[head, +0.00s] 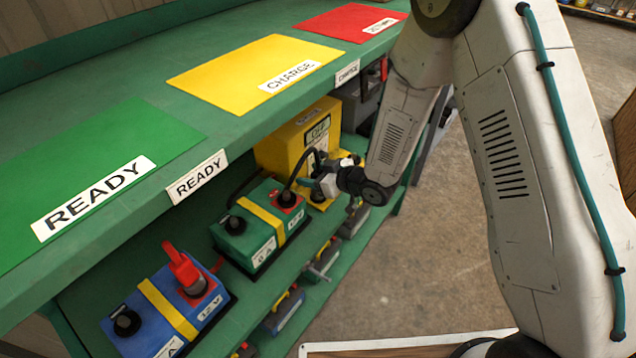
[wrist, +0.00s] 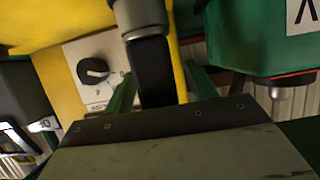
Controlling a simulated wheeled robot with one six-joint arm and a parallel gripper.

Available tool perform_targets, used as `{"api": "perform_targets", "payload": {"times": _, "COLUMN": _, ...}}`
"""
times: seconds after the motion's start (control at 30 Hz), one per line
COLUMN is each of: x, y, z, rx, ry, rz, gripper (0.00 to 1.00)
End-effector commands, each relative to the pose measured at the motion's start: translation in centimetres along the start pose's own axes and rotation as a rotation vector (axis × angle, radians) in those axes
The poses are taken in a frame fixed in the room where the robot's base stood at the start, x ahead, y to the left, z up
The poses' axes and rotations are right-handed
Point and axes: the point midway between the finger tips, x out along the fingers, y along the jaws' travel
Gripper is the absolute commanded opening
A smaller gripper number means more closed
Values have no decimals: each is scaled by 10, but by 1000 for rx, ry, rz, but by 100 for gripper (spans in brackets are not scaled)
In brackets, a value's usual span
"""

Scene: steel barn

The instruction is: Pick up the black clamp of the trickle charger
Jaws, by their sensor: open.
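The black clamp (wrist: 153,75) shows in the wrist view, below a grey post in that picture, between the two green fingers of my gripper (wrist: 160,72). My gripper is open, with a finger on each side of the clamp; I cannot tell whether either touches it. The charger also shows in the wrist view (wrist: 55,75) with a black knob. The red clamp (head: 183,268) stands on the blue battery.
A green battery (head: 262,238) stands close left of my gripper, and the blue battery (head: 150,305) is further left. The green upper shelf (head: 130,85) overhangs them, with green, yellow and red mats. Several items sit on a lower level.

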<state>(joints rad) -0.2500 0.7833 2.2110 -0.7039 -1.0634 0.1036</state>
Motion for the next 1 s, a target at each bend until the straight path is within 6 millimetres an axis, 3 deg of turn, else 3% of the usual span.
{"api": "perform_targets", "payload": {"times": 0.1, "x": 0, "y": 0, "z": 0, "rx": 0, "ry": 0, "rz": 0, "gripper": 54}}
{"api": "perform_targets", "payload": {"times": 0.27, "x": 0, "y": 0, "z": 0, "rx": 0, "ry": 0, "rz": 0, "gripper": 9}}
{"api": "perform_targets", "payload": {"times": 0.37, "x": 0, "y": 0, "z": 0, "rx": 0, "ry": 1, "rz": 0, "gripper": 1}}
{"api": "perform_targets", "payload": {"times": 0.67, "x": -1, "y": 0, "z": -3, "rx": -1, "ry": 1, "rz": 0, "gripper": 1}}
{"api": "perform_targets", "payload": {"times": 1.0, "x": -8, "y": -3, "z": -25, "rx": -4, "ry": 2, "rz": -4, "gripper": 1}}
